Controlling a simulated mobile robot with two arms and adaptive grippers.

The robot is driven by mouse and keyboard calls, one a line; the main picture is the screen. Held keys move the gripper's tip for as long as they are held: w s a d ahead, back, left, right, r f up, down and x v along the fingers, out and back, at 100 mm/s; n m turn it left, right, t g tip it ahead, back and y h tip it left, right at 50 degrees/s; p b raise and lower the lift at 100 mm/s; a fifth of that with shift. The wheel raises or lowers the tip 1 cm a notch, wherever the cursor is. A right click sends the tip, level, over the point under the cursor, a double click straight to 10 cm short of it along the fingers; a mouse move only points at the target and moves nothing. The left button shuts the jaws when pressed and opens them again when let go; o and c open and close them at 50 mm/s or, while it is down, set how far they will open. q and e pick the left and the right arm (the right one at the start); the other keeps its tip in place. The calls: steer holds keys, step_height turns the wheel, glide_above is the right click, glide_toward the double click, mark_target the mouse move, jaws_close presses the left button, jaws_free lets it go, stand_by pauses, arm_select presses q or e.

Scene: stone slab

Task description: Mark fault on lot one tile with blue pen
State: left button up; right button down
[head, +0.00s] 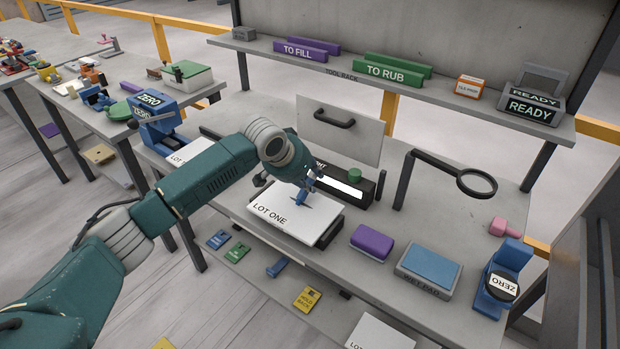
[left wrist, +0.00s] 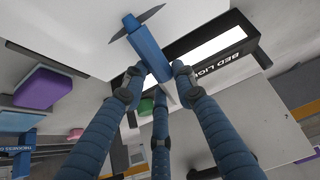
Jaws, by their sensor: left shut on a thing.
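The white lot one tile (head: 277,222) lies on a low grey bed on the bench, its label facing front; it fills the upper left of the left wrist view (left wrist: 55,22). My left gripper (head: 311,183) is above the tile's back right part. Its fingers are shut around the blue pen (head: 304,196), which points down at the tile. In the left wrist view the pen (left wrist: 148,50) sits between the blue fingers, its front end at a dark, pointed streak (left wrist: 150,14) on the tile. I cannot tell whether pen and tile touch. My right gripper is not in view.
The bed light box (head: 357,190) stands right behind the tile. The tool rack shelf (head: 420,92) spans the back.

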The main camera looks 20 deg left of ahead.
arm_select(q)
steer(key=shift+p, duration=0.3)
stand_by(1.1)
stand_by(0.3)
steer(key=shift+w+d+p, duration=0.2)
steer(key=shift+w+p, duration=0.3)
steer(key=shift+p, duration=0.2)
stand_by(0.4)
steer(key=shift+w+d+p, duration=0.2)
steer(key=shift+w+p, duration=0.25)
stand_by(0.7)
steer(key=shift+w+d+p, duration=0.25)
steer(key=shift+w+p, duration=0.1)
steer(key=shift+w, duration=0.35)
stand_by(1.0)
step_height(320, 180, up, 7)
steer(key=p, duration=0.7)
stand_by(0.5)
